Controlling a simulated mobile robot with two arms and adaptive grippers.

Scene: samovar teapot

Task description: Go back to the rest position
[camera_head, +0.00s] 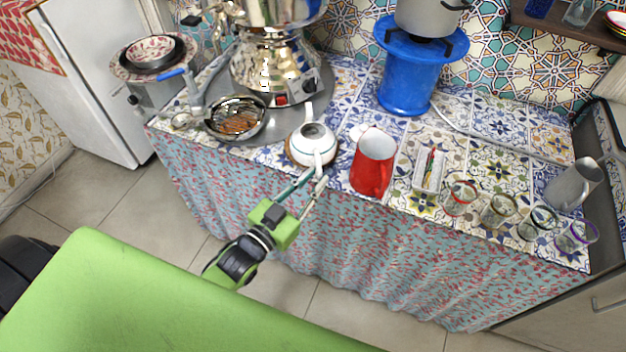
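My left gripper (319,177) reaches up from below to the front edge of the tiled counter (480,132). Its fingertips are at the near handle of a white teapot (311,139). The two fingers show apart, with the handle's end close to or between their tips. Whether they press on it I cannot tell. The teapot stands upright and lidless on a round brown base near the counter's front edge. A small white lid (357,132) seems to lie just right of it. My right gripper is out of view.
A red pitcher (373,163) stands close right of the teapot. A metal samovar (273,67) and a strainer pan (236,119) are behind and left. Several glasses (500,208) line the right front edge. A patterned curtain (340,245) hangs below. Tiled floor (110,205) is clear in front.

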